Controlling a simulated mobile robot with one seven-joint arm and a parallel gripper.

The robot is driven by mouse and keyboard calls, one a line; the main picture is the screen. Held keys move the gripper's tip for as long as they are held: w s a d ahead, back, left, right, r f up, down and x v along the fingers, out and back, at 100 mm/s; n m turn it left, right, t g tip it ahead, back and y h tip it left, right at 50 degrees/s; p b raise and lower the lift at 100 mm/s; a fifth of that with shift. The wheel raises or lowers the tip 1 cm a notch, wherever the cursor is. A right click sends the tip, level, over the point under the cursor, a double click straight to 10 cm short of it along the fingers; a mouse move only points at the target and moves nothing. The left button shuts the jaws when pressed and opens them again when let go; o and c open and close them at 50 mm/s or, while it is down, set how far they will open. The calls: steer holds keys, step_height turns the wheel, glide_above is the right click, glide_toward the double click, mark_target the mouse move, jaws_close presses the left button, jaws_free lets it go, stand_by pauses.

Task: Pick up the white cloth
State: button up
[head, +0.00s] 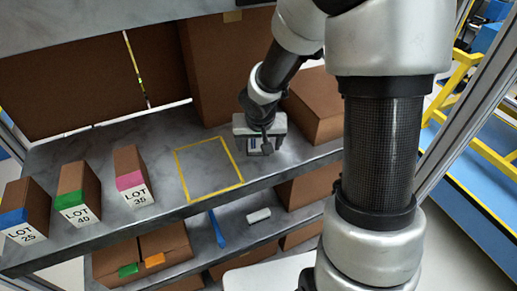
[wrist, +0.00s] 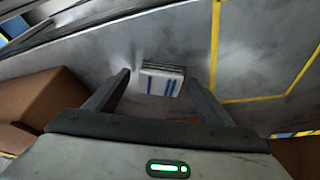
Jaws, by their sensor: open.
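The white cloth (wrist: 161,80) is a small folded stack with blue stripes, lying on the grey shelf in the wrist view. My gripper (wrist: 156,79) is open, with one finger to each side of the cloth and visible gaps between. In the head view my gripper (head: 265,147) points down over the upper shelf, right of the yellow taped square. There it hides most of the cloth.
A brown box (head: 317,105) stands close right of my gripper. The yellow taped square (head: 240,182) is empty. Boxes marked LOT 35 (head: 130,168), LOT 40 (head: 77,188) and LOT 25 (head: 25,207) stand at left. A small white object (head: 259,215) lies on the lower shelf.

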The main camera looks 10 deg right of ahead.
steer(key=shift+w+f, duration=0.1)
steer(key=shift+f, duration=0.05)
steer(key=c, duration=1.2)
